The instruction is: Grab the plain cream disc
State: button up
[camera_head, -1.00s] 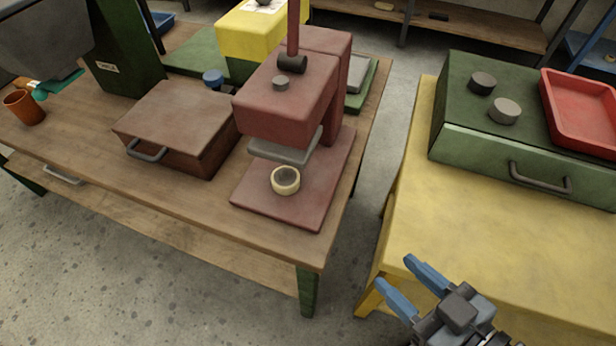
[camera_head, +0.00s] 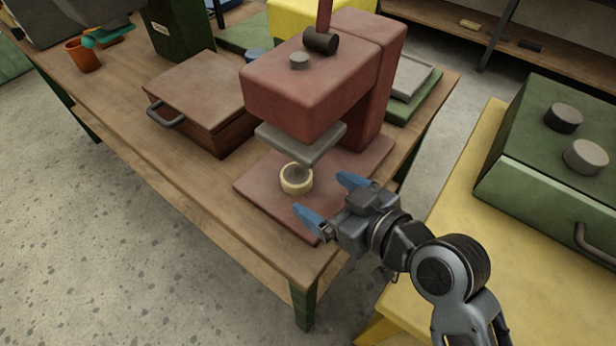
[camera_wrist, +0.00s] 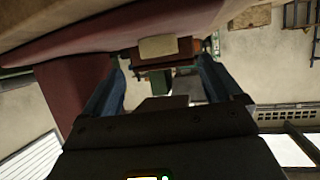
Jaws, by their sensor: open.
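A round cream disc (camera_head: 296,189), with a darker grey-brown middle, rests on the red base plate (camera_head: 262,186) of a press, in front of and below its grey pressing plate. It shows edge-on as a cream block in the wrist view (camera_wrist: 158,47), beyond the fingertips and roughly between them. My gripper (camera_head: 328,197) has two blue fingers spread apart and empty. It is just right of the disc, pointing left toward it, with a small gap between. The fingers also show in the wrist view (camera_wrist: 162,75).
The red press head (camera_head: 312,90) overhangs the base plate, with the grey pressing plate (camera_head: 302,141) close above the disc. A brown box (camera_head: 203,95) with a handle stands left on the wooden table. A yellow table with a green box (camera_head: 545,150) is at right.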

aim_at(301, 179)
jog(key=p+x, duration=0.1)
jog(key=x, duration=0.6)
jog(key=shift+w+r, duration=0.1)
jog(key=shift+w, duration=0.25)
jog(key=c, duration=1.2)
jog(key=shift+c, duration=0.2)
jog(key=shift+r, duration=0.25)
